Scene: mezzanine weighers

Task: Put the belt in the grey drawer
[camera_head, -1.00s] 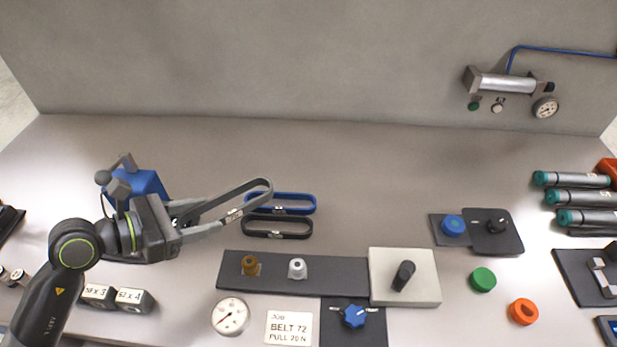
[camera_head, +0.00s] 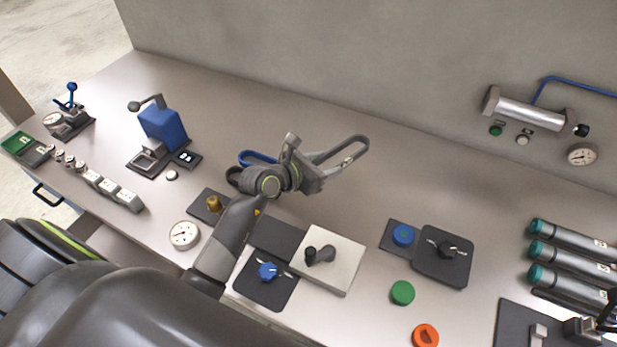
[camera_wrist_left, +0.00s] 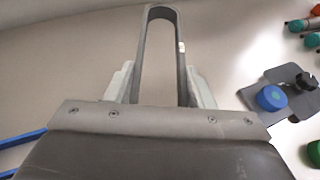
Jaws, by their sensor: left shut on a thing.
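My left gripper (camera_head: 318,170) is shut on a grey belt (camera_head: 352,146), a long closed loop, and holds it over the middle of the bench. In the left wrist view the grey belt (camera_wrist_left: 160,14) stands out between the two fingers of the left gripper (camera_wrist_left: 160,88), its rounded end pointing away. A drawer front with a black handle (camera_head: 47,194) shows below the bench's front edge at far left; it looks shut. Its colour is hard to tell. My right gripper is out of view.
A blue belt (camera_head: 258,157) lies on the bench, partly behind my left wrist. A pale block (camera_head: 335,272) and dark plates are at front centre. The bench's back middle is clear.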

